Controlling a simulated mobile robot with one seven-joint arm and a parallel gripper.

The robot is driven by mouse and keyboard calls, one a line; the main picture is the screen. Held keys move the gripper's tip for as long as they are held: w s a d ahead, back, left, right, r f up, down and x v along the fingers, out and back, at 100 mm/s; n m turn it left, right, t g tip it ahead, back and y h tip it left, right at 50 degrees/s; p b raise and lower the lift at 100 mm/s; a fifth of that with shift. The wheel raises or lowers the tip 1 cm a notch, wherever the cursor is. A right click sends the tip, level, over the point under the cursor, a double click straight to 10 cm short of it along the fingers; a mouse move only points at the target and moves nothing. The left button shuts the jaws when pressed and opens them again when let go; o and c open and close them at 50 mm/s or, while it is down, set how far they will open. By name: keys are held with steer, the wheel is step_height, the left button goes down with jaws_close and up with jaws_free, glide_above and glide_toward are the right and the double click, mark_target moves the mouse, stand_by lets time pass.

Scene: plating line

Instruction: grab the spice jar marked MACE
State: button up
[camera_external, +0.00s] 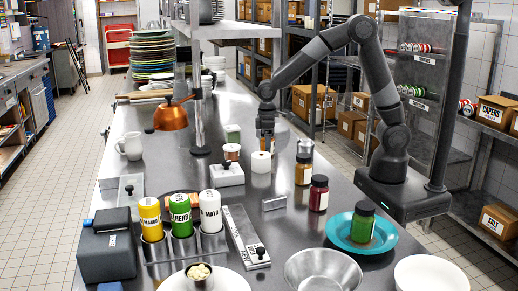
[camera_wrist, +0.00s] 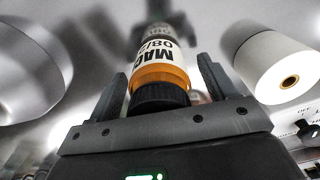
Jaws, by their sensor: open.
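The jar marked MAC, the rest of its label turned out of sight, shows in the wrist view (camera_wrist: 158,74). It has a black lid, orange contents and a white label. My gripper (camera_wrist: 162,82) is open, with one finger on each side of the jar and a gap visible on both sides. The lid is close to my palm. In the external view my gripper (camera_external: 266,132) points down over the steel counter, just behind a white roll (camera_external: 261,162). There the jar is mostly hidden by the gripper, and I cannot read its label.
A mustard-coloured jar (camera_external: 304,173) and a red jar (camera_external: 318,196) stand to the right. A green jar (camera_external: 362,224) sits in a teal bowl (camera_external: 392,243). A copper pan-like vessel (camera_external: 171,117) is at left. The white roll is close beside my right finger in the wrist view.

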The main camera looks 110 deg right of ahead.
steer(key=shift+f, duration=0.3)
steer(key=shift+c, duration=0.4)
steer(key=c, duration=1.1)
steer(key=shift+r, duration=0.15)
steer(key=shift+c, duration=0.2)
